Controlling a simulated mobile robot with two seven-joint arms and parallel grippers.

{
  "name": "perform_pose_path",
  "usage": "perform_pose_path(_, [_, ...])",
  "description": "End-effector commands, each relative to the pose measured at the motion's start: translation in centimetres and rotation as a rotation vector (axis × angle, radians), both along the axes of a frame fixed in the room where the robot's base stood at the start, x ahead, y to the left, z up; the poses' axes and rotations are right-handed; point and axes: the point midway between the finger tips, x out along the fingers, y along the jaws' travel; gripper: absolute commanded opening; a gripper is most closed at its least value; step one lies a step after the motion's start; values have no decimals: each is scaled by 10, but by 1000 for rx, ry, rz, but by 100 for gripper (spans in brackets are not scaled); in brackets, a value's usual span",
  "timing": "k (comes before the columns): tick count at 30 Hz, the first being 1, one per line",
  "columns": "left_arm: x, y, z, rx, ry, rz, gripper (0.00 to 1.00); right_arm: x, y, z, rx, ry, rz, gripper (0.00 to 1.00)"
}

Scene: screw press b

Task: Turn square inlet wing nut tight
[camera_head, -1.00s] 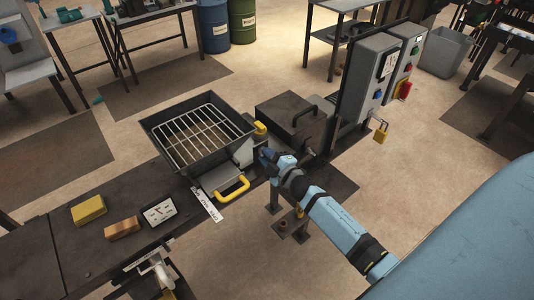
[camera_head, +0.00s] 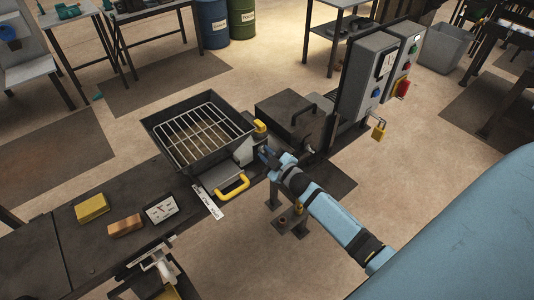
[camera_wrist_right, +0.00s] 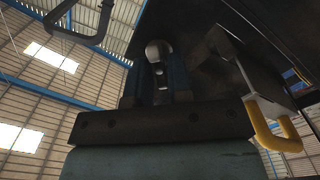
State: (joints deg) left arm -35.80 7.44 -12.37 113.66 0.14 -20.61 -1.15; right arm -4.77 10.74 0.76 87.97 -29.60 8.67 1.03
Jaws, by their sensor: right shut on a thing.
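The square tray-like inlet (camera_head: 165,150) with a wire grid stands at the middle of the bench in the head view. My right gripper (camera_head: 265,155) is at its right side, beside the yellow handle and the dark box. In the right wrist view its two fingers (camera_wrist_right: 158,88) stand either side of a small grey metal piece with a rounded end (camera_wrist_right: 159,60), which looks like the wing nut. The gripper is shut on it. In the head view the wing nut is hidden or too small to make out. My left gripper is in neither view.
A yellow handle (camera_head: 233,188) lies in front of my right gripper. A dark lidded box (camera_head: 290,120) is behind it, and grey control boxes (camera_head: 366,75) with a yellow padlock (camera_head: 379,130) stand to the right. Yellow and brown blocks (camera_head: 92,207) lie on the bench at left.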

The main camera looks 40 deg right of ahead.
Motion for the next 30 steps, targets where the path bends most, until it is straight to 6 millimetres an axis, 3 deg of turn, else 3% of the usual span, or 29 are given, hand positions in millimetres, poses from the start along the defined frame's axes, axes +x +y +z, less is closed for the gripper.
perform_pose_path(5, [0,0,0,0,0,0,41,0,0,0,0,0,0,0])
perform_pose_path(6, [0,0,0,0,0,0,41,0,0,0,0,0,0,21])
perform_pose_path(8, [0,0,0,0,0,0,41,0,0,0,0,0,0,35])
perform_pose_path(9, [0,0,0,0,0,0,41,0,0,0,0,0,0,36])
perform_pose_path(20, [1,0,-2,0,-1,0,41,-8,-1,-2,-1,1,0,36])
perform_pose_path(23, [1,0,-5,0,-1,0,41,-23,-2,-3,-2,1,0,36])
perform_pose_path(30, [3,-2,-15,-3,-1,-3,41,-79,-6,-4,0,2,1,36])
